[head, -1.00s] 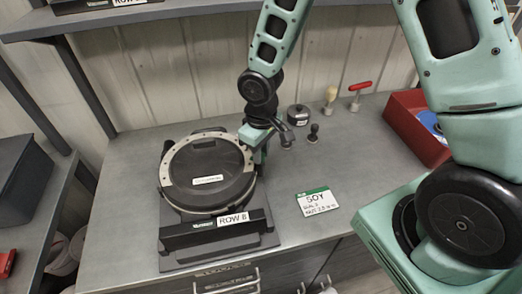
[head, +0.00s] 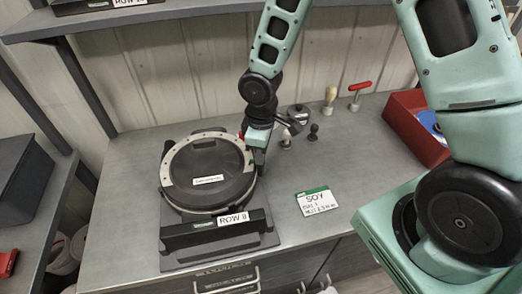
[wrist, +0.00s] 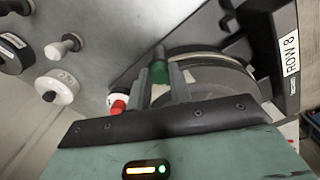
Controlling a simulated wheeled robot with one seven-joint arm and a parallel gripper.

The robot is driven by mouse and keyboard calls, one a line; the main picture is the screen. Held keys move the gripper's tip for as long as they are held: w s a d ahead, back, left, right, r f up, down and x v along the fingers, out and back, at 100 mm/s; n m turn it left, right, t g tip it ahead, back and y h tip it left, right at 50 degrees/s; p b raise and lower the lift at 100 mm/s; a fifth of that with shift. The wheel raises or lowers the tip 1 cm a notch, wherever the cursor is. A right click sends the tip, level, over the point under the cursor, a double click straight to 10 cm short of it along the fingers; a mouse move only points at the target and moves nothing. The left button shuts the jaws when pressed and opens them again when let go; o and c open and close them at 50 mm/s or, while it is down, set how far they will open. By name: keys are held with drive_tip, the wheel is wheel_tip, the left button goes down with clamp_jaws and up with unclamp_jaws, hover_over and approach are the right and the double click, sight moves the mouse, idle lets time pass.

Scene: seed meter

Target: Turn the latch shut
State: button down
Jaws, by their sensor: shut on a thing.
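The round seed meter (head: 208,174) has a black lid with a pale rim and sits in a black stand labelled ROW 8. My gripper (head: 259,162) is at the right edge of the meter. In the wrist view its fingers (wrist: 161,88) are shut on a narrow upright piece with a green band, which looks like the latch (wrist: 160,70). The latch's lower part is hidden by the fingers. A small red piece (wrist: 118,107) shows left of the fingers, and red also shows beside my gripper in the head view. I cannot tell the latch's exact angle.
A SOY card (head: 316,201) lies on the bench to the right. Small knobs, a wooden-handled tool (head: 330,98) and a red T-handle (head: 359,88) stand behind. A red bin (head: 417,130) is at the back right. The bench front is clear.

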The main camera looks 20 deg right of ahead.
drive_tip(key=c, duration=1.3)
unclamp_jaws()
drive_tip(key=shift+o, duration=0.2)
wheel_tip(320, 180, up, 17)
drive_tip(key=b, duration=0.1)
drive_tip(key=shift+r, duration=0.2)
drive_tip(key=s+a+f+m+b, duration=0.1)
drive_tip(key=s+a+f+b, duration=0.2)
drive_tip(key=s, duration=0.7)
drive_tip(key=s+a+f+m+b, duration=0.1)
drive_tip(key=s+a+f+b, duration=0.3)
drive_tip(key=s, duration=0.5)
drive_tip(key=shift+s+f+y+b, duration=0.3)
drive_tip(key=shift+s+f+b, duration=0.15)
drive_tip(key=shift+f, duration=0.25)
